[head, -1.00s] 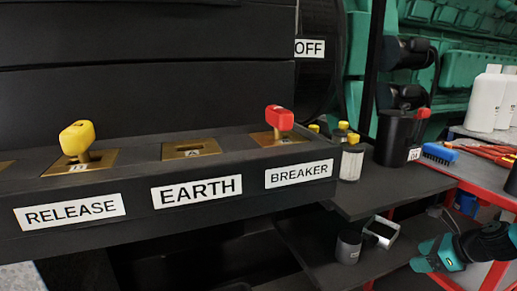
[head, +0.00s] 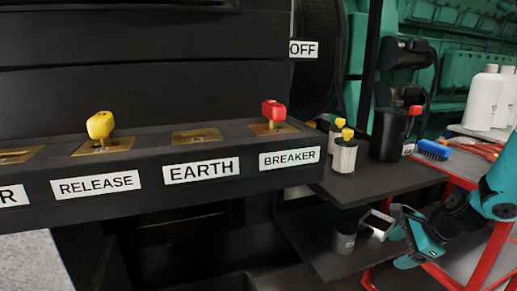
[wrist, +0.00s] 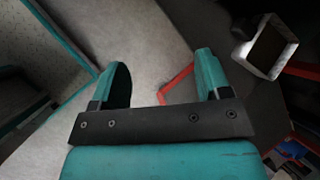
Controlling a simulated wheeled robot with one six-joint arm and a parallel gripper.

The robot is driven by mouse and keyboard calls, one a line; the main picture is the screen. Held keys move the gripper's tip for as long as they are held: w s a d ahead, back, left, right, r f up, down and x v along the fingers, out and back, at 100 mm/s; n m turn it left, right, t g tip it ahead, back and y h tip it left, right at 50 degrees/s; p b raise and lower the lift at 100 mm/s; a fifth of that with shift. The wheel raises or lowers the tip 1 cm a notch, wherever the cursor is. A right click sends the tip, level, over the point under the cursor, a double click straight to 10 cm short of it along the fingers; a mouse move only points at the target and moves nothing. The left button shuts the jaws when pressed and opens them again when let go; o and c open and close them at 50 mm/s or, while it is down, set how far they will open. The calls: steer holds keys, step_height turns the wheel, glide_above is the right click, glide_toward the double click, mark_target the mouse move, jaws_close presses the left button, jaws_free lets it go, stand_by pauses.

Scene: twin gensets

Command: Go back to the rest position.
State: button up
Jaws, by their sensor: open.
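My gripper (head: 397,238) is at the lower right in the head view, in front of the lower shelf and beside the red frame. In the wrist view its two teal fingers (wrist: 162,80) stand apart with nothing between them, above pale floor. A small open metal box (head: 377,224) lies just left of the gripper in the head view; it also shows at the upper right of the wrist view (wrist: 268,48). The gripper appears apart from it. My teal arm comes in from the right edge.
A dark panel carries a yellow RELEASE handle (head: 100,126), an empty EARTH slot (head: 196,137) and a red BREAKER handle (head: 273,112). A grey cup (head: 344,238) stands on the lower shelf. Yellow-topped jars (head: 343,155) and a black canister (head: 389,135) stand above. A red frame (head: 480,251) is near my arm.

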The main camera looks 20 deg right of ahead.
steer(key=s+a+r+n+g+h, duration=0.15)
steer(key=a+r+n, duration=0.45)
steer(key=a+n, duration=0.6)
steer(key=s+a+r+n+g+y, duration=0.1)
steer(key=s+a+r+n+g, duration=0.1)
steer(key=s+a+r+n, duration=0.75)
steer(key=s+a+r+n+g+y, duration=0.15)
steer(key=s+a+r+n, duration=0.25)
steer(key=s+a+n, duration=0.6)
steer(key=w+r+m+p, duration=0.1)
steer(key=r+p, duration=1.1)
steer(key=w+a+r+m+p, duration=0.1)
steer(key=w+r+p, duration=0.1)
steer(key=r+p, duration=0.9)
steer(key=shift+w+a+r+h+p, duration=0.15)
steer(key=shift+w+r+h+p, duration=0.2)
steer(key=shift+p, duration=0.4)
